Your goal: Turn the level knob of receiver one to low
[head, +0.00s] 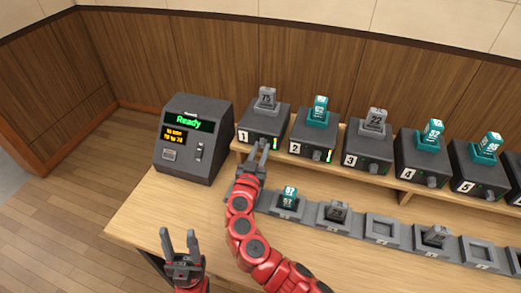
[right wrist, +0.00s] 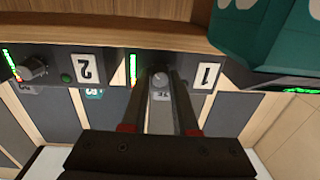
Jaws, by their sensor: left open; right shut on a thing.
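Receiver one (head: 276,122) is the dark box labelled 1 at the left end of the raised shelf, with a grey pack (head: 267,98) on top. Its grey level knob (right wrist: 160,79) shows in the right wrist view, between a lit green bar (right wrist: 132,68) and the label 1 (right wrist: 207,76). My right gripper (head: 259,148) is at the front of receiver one, and its fingers (right wrist: 160,88) are shut on the knob from both sides. The knob's exact setting is not readable. My left gripper (head: 180,243) is open and empty, off the table's front left edge.
Receiver two (head: 311,139) stands right of receiver one, with more receivers beyond. A console (head: 194,139) reading "Ready" stands left. Below the shelf runs a row of docks (head: 381,229), some holding packs; a teal pack (right wrist: 270,35) is close to the right wrist camera.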

